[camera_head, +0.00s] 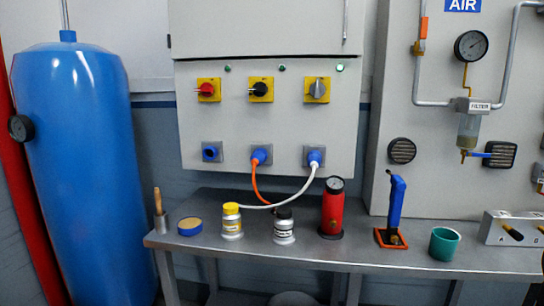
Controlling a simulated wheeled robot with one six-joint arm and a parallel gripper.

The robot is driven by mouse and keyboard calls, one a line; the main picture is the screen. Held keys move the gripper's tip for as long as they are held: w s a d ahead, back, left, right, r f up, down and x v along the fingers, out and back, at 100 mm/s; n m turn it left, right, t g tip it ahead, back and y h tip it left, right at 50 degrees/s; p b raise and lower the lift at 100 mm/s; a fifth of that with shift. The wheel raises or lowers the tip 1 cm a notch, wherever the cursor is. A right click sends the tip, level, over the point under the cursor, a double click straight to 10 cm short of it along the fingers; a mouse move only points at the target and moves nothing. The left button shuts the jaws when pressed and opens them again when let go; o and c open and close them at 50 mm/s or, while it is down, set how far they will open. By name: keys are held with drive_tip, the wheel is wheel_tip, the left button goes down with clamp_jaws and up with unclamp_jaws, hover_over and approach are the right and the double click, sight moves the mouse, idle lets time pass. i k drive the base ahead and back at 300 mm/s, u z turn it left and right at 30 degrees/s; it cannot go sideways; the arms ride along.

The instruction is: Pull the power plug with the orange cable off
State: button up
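The blue power plug with the orange cable (260,155) sits in the middle of three sockets on the grey electrical cabinet (225,120). Its orange cable (256,185) hangs down from the plug towards the bench and passes behind the items there. To its right, a second blue plug (315,157) with a white cable (303,190) sits in the right socket. The left socket (211,152) has no cable. The white cable runs down and left, passing near the orange cable. My gripper is not in view.
A metal bench (340,252) stands below the cabinet. On it are a yellow-capped bottle (231,222), a dark-capped bottle (284,227), a red cylinder with gauge (332,210), a blue-handled tool (395,205) and a teal cup (443,244). A blue tank (80,170) stands left.

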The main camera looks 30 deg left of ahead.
sight(258, 158)
drive_tip(key=u, duration=0.3)
drive_tip(key=i, duration=0.55)
drive_tip(key=u, duration=0.4)
